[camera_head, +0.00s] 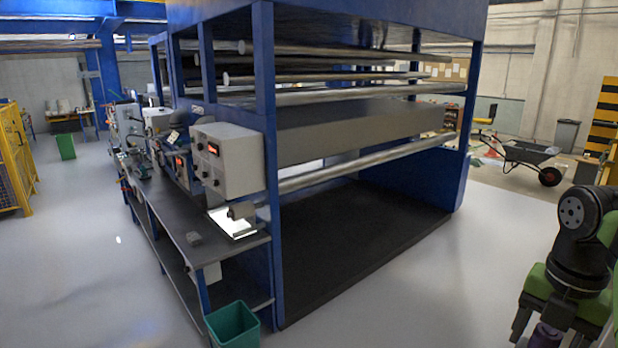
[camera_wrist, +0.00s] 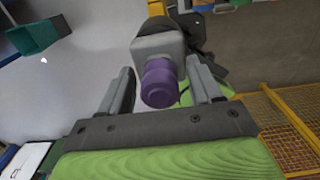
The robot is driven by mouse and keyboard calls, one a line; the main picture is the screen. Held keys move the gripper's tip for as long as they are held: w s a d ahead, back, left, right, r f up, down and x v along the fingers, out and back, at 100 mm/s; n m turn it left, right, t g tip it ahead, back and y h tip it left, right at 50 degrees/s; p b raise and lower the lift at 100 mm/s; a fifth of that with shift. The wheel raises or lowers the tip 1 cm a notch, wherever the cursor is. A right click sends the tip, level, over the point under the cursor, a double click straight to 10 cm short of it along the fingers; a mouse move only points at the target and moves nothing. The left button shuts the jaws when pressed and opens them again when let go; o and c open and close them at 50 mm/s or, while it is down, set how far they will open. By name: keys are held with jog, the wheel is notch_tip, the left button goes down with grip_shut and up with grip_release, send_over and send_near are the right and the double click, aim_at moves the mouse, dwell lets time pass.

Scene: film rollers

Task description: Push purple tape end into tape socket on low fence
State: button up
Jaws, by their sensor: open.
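A purple, rounded cylinder (camera_wrist: 159,84), which may be the purple tape end, sits in front of a grey block (camera_wrist: 158,47) in the wrist view. My gripper (camera_wrist: 164,76) is open, with one finger on each side of the purple piece. A gap shows on the left; on the right I cannot tell whether the finger touches. In the head view my gripper (camera_head: 543,338) points down at the bottom right, with a purple piece (camera_head: 546,336) partly visible between its fingers. I cannot make out a tape socket or a low fence for certain in either view.
A blue roller machine (camera_head: 264,150) fills the middle, with a workbench (camera_head: 180,232) on its left side. A green bin (camera_head: 233,325) stands at its front corner. Yellow mesh fencing (camera_head: 12,160) is at far left. A wheelbarrow (camera_head: 527,157) stands behind right. Grey floor is clear on both sides.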

aim_at(550, 329)
dwell(0.3)
grip_shut()
jog(key=shift+r+p, duration=1.8)
jog(key=shift+r, duration=1.2)
